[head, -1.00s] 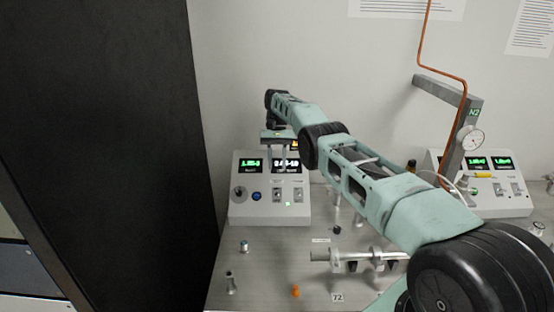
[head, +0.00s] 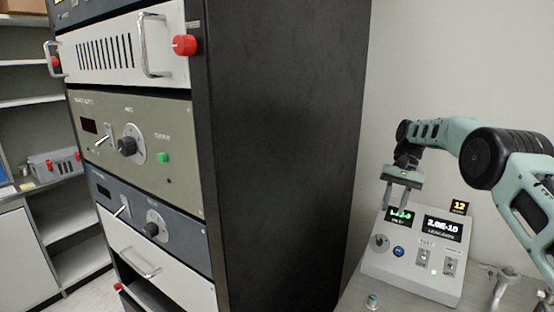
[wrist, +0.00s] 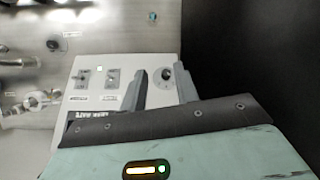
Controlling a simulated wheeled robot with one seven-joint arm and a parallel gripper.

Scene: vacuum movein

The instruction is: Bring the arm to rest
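My arm, pale green with black joints, reaches in from the right edge of the head view. My gripper (head: 398,198) points down with its two fingers apart, just above and in front of the left display of a white control box (head: 412,272). In the wrist view my gripper (wrist: 162,88) also shows its two grey fingers spread with nothing between them. The box's knob and switches lie beyond the fingertips there. Whether the fingertips touch the box cannot be told.
A tall black-sided rack (head: 285,150) with instrument panels stands left of the box. Grey shelves (head: 30,120) stand at the far left. A metal bench top (head: 385,300) carries small fittings beside the box. Open wall space lies between rack and arm.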

